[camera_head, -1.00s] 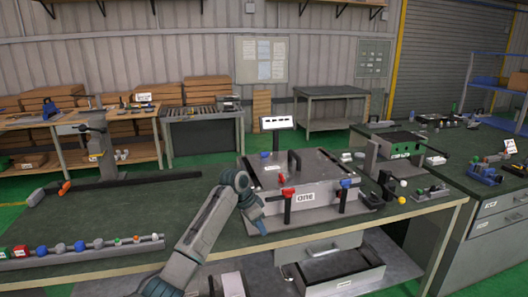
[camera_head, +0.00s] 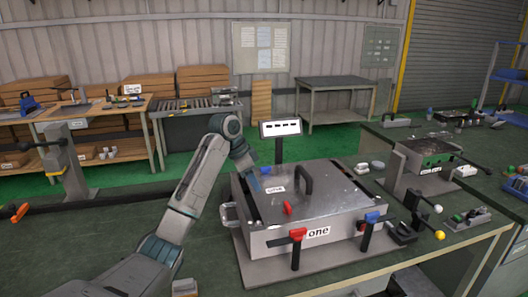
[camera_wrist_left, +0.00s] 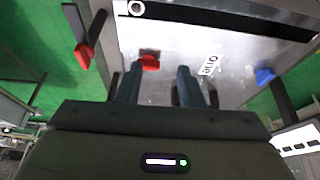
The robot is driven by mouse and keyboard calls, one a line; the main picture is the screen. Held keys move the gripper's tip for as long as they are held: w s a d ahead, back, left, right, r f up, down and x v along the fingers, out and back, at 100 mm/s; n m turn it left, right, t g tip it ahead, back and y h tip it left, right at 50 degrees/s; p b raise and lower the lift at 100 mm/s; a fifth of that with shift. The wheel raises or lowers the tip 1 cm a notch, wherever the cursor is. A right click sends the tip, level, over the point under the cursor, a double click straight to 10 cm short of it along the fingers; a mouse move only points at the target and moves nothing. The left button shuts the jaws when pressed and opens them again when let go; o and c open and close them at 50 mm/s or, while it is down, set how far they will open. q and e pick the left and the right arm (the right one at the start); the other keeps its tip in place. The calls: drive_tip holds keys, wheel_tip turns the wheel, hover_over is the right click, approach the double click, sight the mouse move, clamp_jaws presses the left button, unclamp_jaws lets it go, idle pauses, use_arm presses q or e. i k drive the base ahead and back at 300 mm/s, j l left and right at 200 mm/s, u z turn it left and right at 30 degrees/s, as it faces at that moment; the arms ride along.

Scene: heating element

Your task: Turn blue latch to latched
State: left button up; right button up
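A grey metal case (camera_head: 330,215) labelled "one" stands on the green workbench. A red latch (camera_head: 297,234) is at the left of the front. My left gripper (camera_head: 256,185) is over the left rear part of the lid, away from the front blue latch. In the left wrist view its two fingers (camera_wrist_left: 157,88) are apart with nothing between them. A blue grip (camera_wrist_left: 265,75) shows right of them; which blue part it is, I cannot tell. My right gripper is out of view.
A black handle (camera_head: 306,180) stands up from the lid, with a small red knob (camera_head: 287,208) near it. A small screen (camera_head: 281,128) rises behind the case.

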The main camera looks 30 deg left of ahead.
sight(265, 170)
drive_tip(key=i+j, duration=0.7)
